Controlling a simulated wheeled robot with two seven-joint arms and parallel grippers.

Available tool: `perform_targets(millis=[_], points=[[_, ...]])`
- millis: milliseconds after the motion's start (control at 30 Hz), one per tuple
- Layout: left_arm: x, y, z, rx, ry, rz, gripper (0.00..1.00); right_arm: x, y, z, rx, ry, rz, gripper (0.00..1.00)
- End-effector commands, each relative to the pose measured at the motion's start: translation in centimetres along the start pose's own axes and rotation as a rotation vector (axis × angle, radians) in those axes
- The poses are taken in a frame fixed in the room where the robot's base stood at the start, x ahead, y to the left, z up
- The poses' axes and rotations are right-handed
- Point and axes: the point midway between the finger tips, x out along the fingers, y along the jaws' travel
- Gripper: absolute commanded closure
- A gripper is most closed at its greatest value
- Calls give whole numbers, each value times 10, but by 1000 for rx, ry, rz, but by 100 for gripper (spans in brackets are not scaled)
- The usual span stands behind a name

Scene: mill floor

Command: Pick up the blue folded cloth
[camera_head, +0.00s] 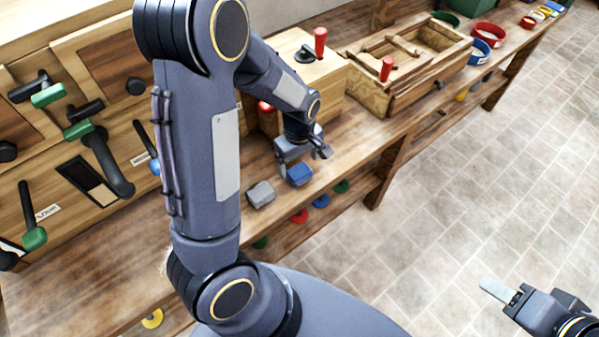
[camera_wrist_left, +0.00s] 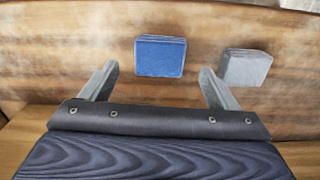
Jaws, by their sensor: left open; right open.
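The blue folded cloth (camera_head: 300,174) lies on the wooden bench near its front edge in the head view. It also shows in the left wrist view (camera_wrist_left: 160,57), flat on the wood. My left gripper (camera_head: 306,160) is open just above and behind the cloth in the head view. In the left wrist view the cloth lies beyond the fingertips (camera_wrist_left: 160,70), between their lines, and nothing is held. My right gripper (camera_head: 501,291) is open and empty over the tiled floor at the lower right.
A grey folded cloth (camera_head: 261,193) lies left of the blue one; it shows right of it in the left wrist view (camera_wrist_left: 246,67). A wooden box with red knobs (camera_head: 310,75) stands behind my left gripper. A wooden crate (camera_head: 405,65) and colored bowls (camera_head: 487,36) stand farther along.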

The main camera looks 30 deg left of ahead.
Motion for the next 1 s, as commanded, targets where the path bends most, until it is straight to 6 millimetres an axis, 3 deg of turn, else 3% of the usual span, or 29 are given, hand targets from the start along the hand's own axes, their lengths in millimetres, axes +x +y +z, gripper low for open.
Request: perform_targets(millis=[200,467,833,1000], points=[[28,-1,1,0,-1,-3,18,-1,-1,-1,0,0,0,53],[31,-1,1,1,0,0,18,-1,-1,-1,0,0,0,53],[31,-1,1,1,0,0,64,-1,-1,-1,0,0,0,53],[31,-1,1,1,0,0,67,-1,-1,-1,0,0,0,53]])
